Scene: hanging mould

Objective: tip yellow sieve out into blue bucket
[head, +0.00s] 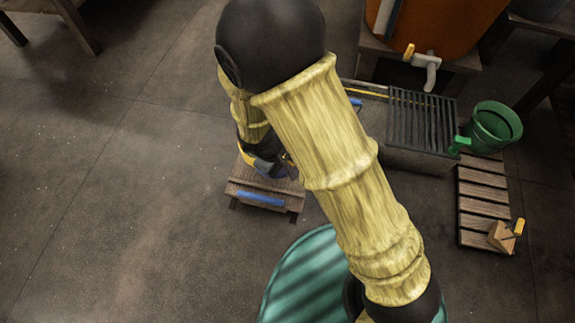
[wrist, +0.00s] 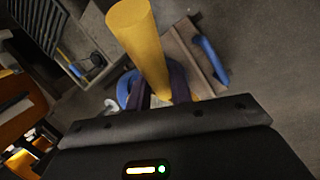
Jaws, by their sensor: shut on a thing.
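My gripper (wrist: 156,88) is shut on a thick yellow handle (wrist: 138,38) that stands up between the dark fingers in the wrist view. I take it for the handle of the yellow sieve; its mesh is not visible. In the head view my gripper (head: 270,166) is just over a small wooden stand, and a bit of yellow (head: 246,157) shows at its left. A blue curved piece (wrist: 125,90) shows behind the fingers; I cannot tell whether it is the blue bucket. No blue bucket is clearly visible.
The wooden stand (head: 276,186) has a blue handle-like piece (head: 260,198) at its front.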

